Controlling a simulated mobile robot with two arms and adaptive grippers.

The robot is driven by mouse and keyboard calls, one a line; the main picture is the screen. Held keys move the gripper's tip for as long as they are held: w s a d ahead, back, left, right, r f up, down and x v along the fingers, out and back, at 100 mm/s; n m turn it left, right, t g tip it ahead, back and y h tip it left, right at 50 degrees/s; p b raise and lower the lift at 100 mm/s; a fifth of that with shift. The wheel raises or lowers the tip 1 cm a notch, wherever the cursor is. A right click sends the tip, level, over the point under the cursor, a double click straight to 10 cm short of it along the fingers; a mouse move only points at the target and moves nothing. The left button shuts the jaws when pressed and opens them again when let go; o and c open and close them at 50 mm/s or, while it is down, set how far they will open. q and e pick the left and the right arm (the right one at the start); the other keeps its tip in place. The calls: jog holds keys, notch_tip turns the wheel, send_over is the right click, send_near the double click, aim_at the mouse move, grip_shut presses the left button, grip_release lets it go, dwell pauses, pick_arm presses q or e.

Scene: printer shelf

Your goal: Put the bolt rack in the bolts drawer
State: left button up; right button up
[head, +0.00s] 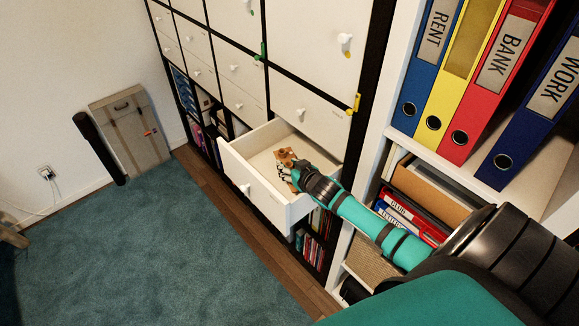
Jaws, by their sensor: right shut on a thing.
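An open white drawer (243,178) sticks out of the white and black shelf unit. My right arm reaches in from the lower right, and my right gripper (292,173) is over the inside of the drawer. It is shut on the bolt rack (285,156), a small brown wooden piece. The gripper partly hides the rack. I cannot tell whether the rack touches the drawer floor. My left gripper is not in view.
Other drawers (303,110) around the open one are shut. To the right, a white shelf holds binders, among them a red one (490,80), with a cardboard box (430,193) below. A wooden case (130,133) leans on the left wall. The carpet (150,250) is clear.

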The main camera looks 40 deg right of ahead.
jog(key=o, duration=0.9)
jog(key=shift+s+a+f, duration=0.1)
jog(key=shift+s+f, duration=0.15)
jog(key=shift+f, duration=0.25)
jog(key=shift+o, duration=1.4)
jog(key=shift+s+f, duration=0.1)
jog(key=shift+f, duration=0.1)
jog(key=shift+a, duration=0.1)
jog(key=shift+r, duration=0.1)
jog(key=shift+r+p, duration=0.3)
jog(key=shift+r, duration=0.05)
jog(key=r+v, duration=0.1)
jog(key=v, duration=1.1)
jog(key=shift+w+d, duration=0.2)
jog(key=shift+w, duration=0.05)
